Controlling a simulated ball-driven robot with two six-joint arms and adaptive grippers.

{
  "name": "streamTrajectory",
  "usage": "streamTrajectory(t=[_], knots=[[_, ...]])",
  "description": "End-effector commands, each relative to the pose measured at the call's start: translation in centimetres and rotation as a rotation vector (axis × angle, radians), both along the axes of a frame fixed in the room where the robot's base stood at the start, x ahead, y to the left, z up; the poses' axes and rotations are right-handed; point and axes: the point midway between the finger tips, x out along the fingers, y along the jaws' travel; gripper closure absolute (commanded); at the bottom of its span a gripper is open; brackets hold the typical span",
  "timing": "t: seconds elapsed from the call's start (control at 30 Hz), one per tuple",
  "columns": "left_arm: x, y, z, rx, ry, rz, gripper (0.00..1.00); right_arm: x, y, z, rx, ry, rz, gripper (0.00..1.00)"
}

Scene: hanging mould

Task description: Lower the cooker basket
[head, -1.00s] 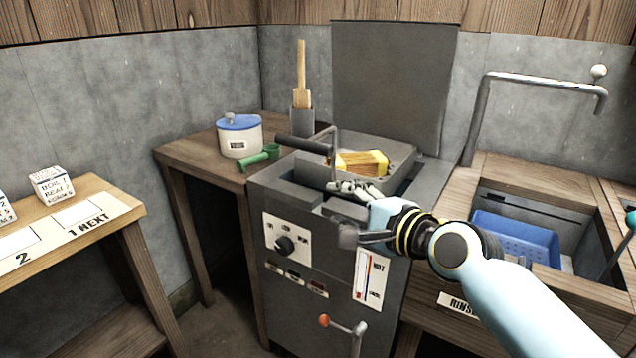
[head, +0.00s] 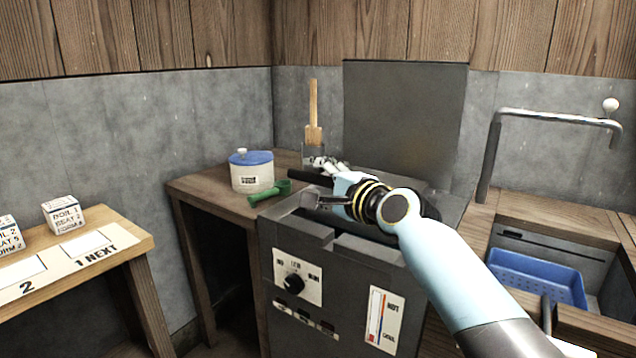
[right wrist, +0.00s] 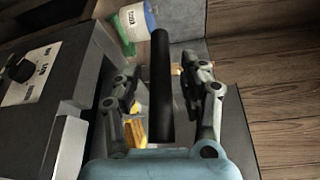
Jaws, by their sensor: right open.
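The cooker (head: 330,255) is a dark grey box with a dial and a HOT gauge on its front. The basket's black handle (head: 297,177) sticks out to the left above the cooker top; it also shows as a black bar in the right wrist view (right wrist: 161,95). My right gripper (head: 325,166) is open around the handle, with one finger on each side and gaps left. Some yellow content (right wrist: 135,127) shows beside the left finger in the right wrist view. My arm hides most of the basket in the head view. My left gripper is out of view.
A wooden-handled tool stands in a holder (head: 314,150) behind. A blue tray (head: 535,277) sits in the sink at right, below a bent grey pipe (head: 560,118).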

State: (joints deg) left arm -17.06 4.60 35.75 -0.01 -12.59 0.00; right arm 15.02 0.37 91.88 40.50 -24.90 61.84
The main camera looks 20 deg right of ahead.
Motion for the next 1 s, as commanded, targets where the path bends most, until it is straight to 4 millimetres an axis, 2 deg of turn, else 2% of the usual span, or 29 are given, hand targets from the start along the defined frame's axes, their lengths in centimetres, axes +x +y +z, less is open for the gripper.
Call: streamTrajectory(t=[0.2,0.5,0.57,1.0], knots=[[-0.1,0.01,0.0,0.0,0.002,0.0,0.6,0.03,0.02,0.0,0.0,0.0,0.0,0.56],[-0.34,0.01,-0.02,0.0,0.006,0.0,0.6,0.01,0.01,-0.02,0.0,0.001,0.0,0.94],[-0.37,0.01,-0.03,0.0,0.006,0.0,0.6,0.0,0.0,-0.03,0.0,0.001,0.0,1.0],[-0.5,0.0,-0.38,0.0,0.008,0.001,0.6,-0.02,0.0,-0.56,-0.001,0.002,0.0,1.0]])
